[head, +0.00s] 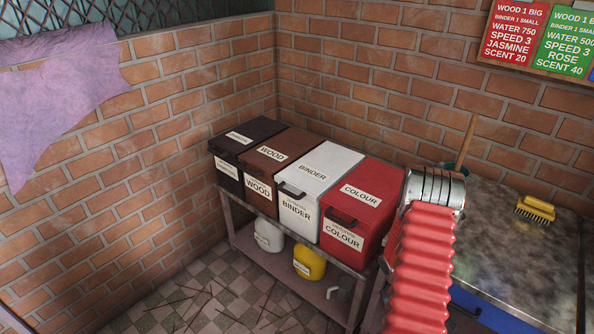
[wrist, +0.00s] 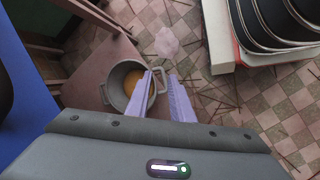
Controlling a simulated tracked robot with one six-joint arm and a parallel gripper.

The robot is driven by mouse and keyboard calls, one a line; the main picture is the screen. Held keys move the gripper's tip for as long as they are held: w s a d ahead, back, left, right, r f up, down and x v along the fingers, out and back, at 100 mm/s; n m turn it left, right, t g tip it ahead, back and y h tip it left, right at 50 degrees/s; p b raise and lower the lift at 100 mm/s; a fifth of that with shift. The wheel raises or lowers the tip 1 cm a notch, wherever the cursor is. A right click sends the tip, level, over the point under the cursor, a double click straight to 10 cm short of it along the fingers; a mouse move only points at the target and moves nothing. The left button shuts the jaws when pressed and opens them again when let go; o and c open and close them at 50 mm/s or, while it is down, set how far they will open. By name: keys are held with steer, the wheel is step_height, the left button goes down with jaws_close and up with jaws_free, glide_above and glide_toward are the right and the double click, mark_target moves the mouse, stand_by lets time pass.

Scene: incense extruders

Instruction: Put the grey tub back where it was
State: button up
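In the wrist view, a grey tub (wrist: 117,89) shows its round open mouth, with something orange inside. My gripper (wrist: 161,74) is at the tub's right side in that view. Its two pale purple fingers are a little apart, with the left finger overlapping the tub's mouth. Part of the tub's right side shows grey by the gap between the fingers. I cannot tell whether they press on it. In the head view my red sleeved arm hides my gripper. A small pale grey piece (head: 334,293) shows on the lower shelf there, perhaps part of the tub.
A stand holds black (head: 246,135), brown (head: 275,155), white (head: 320,176) and red (head: 370,197) bins. Its lower shelf (head: 312,285) bears a white tub (head: 268,236) and a yellow one (head: 309,262). A worktop (head: 520,260) with a yellow brush (head: 535,208) stands at right.

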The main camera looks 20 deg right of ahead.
steer(key=w+a+r+t, duration=0.1)
steer(key=w+a+r, duration=0.1)
steer(key=a+r, duration=0.5)
steer(key=w+a+r, duration=0.2)
steer(key=a+r, duration=0.1)
steer(key=r, duration=0.8)
steer(key=w+a+r+t, duration=0.1)
steer(key=w+a+r, duration=0.1)
steer(key=a+r, duration=0.55)
steer(key=s+a+r+n+t+y, duration=0.1)
steer(key=s+a+r+n+t, duration=0.1)
steer(key=a+r, duration=0.9)
steer(key=s+a+r+n+t, duration=0.2)
steer(key=a+r+t, duration=0.4)
steer(key=a+r, duration=0.4)
step_height(320, 180, up, 4)
steer(key=shift+s+a+f+y, duration=0.1)
steer(key=shift+s+a+y, duration=0.3)
steer(key=shift+s, duration=0.5)
